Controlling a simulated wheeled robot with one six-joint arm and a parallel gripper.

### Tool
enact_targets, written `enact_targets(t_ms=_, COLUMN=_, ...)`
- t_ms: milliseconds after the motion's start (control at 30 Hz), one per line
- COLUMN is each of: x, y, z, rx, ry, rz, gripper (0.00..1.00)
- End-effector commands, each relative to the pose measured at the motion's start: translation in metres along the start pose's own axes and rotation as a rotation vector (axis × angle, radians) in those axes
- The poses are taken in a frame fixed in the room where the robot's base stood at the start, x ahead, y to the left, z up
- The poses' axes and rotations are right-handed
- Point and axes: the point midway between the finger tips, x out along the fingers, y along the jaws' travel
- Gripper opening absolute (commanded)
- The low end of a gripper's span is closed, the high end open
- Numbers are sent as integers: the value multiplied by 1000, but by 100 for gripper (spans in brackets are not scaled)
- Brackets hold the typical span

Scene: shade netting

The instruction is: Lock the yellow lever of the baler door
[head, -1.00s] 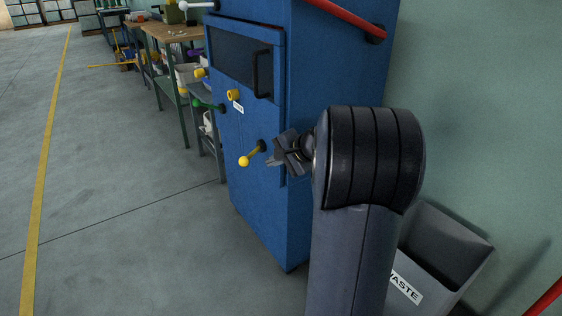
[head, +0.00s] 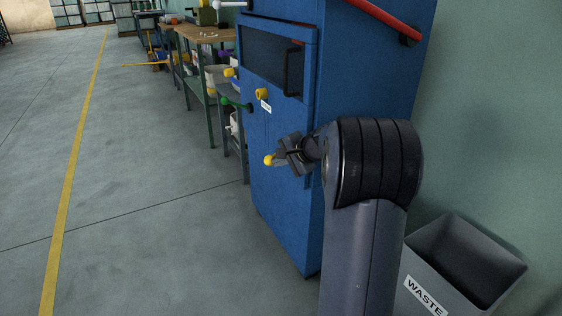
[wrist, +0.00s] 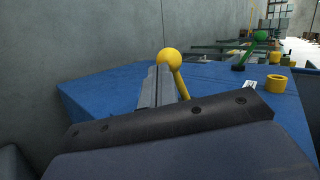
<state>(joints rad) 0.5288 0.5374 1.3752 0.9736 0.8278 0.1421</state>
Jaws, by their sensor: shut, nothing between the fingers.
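The yellow lever (head: 269,160) sticks out from the front of the blue baler (head: 279,186). In the head view only its ball end shows clear; the rest is hidden behind my gripper (head: 285,158). In the wrist view the lever (wrist: 176,68) shows its ball and part of its rod, just beyond the fingertips and slightly right of them. My gripper's fingers (wrist: 158,80) are shut together with nothing between them. They are close beside the lever; I cannot tell whether they touch it. The baler door has a dark window and a black handle (head: 293,72).
A green lever (head: 237,104), a yellow knob (head: 261,94) and a small label sit on the baler front. A waste bin (head: 465,265) stands at right by the wall. A workbench (head: 205,35) is behind the baler. The floor at left is clear.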

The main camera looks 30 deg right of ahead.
Motion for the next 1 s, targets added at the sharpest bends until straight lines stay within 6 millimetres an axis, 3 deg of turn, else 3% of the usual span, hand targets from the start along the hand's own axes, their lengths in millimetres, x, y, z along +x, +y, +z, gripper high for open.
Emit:
enact_targets(t_ms=267, x=6, y=-9, z=7, rx=52, ry=67, rz=0, gripper=0)
enact_targets(t_ms=733, x=32, y=-31, z=20, rx=245, ry=315, rz=2, gripper=0)
enact_targets(t_ms=1000, x=52, y=-44, z=20, rx=252, ry=319, rz=2, gripper=0)
